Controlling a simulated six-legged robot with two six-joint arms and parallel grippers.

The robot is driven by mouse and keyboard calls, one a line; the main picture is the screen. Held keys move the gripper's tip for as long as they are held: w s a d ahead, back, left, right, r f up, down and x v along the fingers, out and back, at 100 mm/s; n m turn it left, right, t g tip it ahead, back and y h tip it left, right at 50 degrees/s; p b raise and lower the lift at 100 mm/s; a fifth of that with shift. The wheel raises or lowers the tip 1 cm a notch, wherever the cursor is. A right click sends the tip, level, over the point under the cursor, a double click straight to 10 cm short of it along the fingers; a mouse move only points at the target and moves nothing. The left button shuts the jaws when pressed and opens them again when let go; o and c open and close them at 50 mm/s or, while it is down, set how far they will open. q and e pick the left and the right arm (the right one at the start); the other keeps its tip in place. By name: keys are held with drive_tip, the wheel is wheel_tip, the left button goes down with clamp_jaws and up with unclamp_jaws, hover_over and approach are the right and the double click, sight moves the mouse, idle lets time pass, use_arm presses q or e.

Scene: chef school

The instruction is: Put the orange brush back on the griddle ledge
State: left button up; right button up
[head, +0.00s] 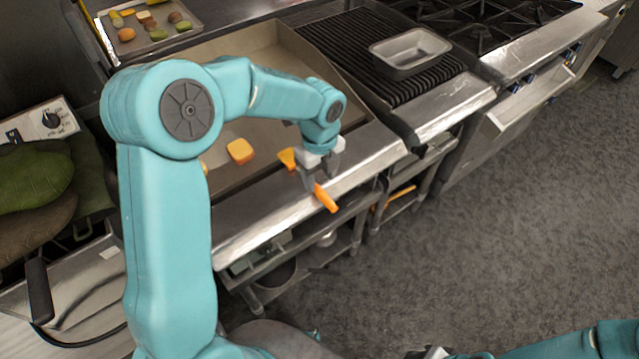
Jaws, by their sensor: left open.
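The orange brush (326,198) lies across the steel griddle ledge (262,221), its handle end pointing toward the front edge. An orange-yellow piece (287,157) on the far side of my gripper looks like its other end; the middle is hidden by the fingers. My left gripper (315,183) is open, pointing down, with its fingers at the brush around its middle. I cannot tell whether they touch it. Part of my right gripper (430,353) shows at the bottom edge, its fingers not clear.
An orange block (240,151) sits on the griddle plate (262,50). A ribbed grill to the right holds a metal pan (410,50). A tray of food pieces (150,35) stands at the back left. Shelves lie below the ledge; the grey floor at right is clear.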

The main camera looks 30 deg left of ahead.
use_arm(q)
wheel_tip(320, 180, up, 8)
drive_tip(key=shift+r, duration=0.15)
idle(0.4)
drive_tip(key=shift+s, duration=0.15)
